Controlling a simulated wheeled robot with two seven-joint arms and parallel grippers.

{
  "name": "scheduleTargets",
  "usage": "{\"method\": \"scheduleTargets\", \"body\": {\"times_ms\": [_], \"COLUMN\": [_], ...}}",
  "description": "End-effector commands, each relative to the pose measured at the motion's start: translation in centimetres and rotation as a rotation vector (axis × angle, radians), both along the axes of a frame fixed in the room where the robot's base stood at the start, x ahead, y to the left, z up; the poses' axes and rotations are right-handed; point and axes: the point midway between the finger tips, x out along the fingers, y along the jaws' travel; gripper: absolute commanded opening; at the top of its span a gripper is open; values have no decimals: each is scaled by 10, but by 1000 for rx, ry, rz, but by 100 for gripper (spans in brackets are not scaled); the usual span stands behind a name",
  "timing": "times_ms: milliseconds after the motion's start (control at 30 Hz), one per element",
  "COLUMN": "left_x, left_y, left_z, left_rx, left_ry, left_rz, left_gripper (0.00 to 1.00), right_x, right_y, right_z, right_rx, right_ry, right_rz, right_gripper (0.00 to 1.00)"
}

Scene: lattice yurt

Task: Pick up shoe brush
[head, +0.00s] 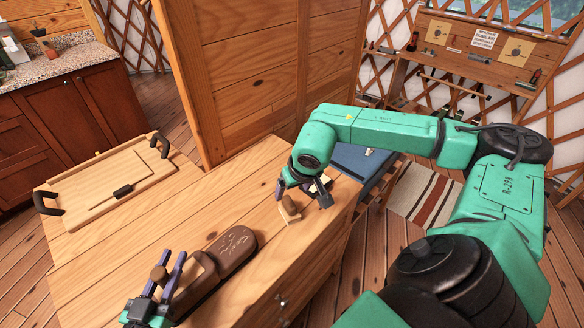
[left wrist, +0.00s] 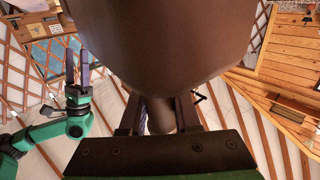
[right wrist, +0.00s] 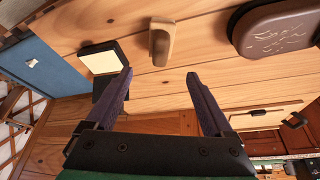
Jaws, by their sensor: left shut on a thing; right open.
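A small wooden block with a paler side, which looks like the shoe brush (head: 289,211), stands on the pine table. In the right wrist view the block (right wrist: 161,42) lies ahead of the fingertips, apart from them. My right gripper (head: 304,197) is open and empty, just above and beside it in the head view; it also shows in the right wrist view (right wrist: 158,75). My left gripper (head: 170,264) is shut on a brown thing at the table's front left. Between its fingers in the left wrist view is a brown post (left wrist: 160,115) below a large brown body (left wrist: 165,45).
A dark brown rounded piece with pale writing (head: 228,250) is by my left gripper. A wooden tray (head: 85,212) with black handles is at the table's left. A pale-topped black block (right wrist: 101,58) is near the brush. A wooden partition (head: 262,75) rises behind the table. The table's middle is clear.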

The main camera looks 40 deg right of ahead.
Motion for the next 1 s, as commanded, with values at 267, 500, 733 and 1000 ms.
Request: {"method": "scheduleTargets", "body": {"times_ms": [267,500,733,1000], "left_x": [-1,-1,-1,-1], "left_y": [0,0,0,0], "left_z": [-4,-4,-4,-4], "left_rx": [5,5,4,4], "left_ry": [6,6,7,6], "left_rz": [0,0,0,0], "left_gripper": [0,0,0,0], "right_x": [0,-16,2,18], "right_y": [0,5,2,-4], "right_z": [0,21,-22,-63], "right_rx": [0,-1,4,5], "right_ry": [0,1,2,2], "right_rz": [0,1,-1,-2], "right_gripper": [70,70,70,70]}}
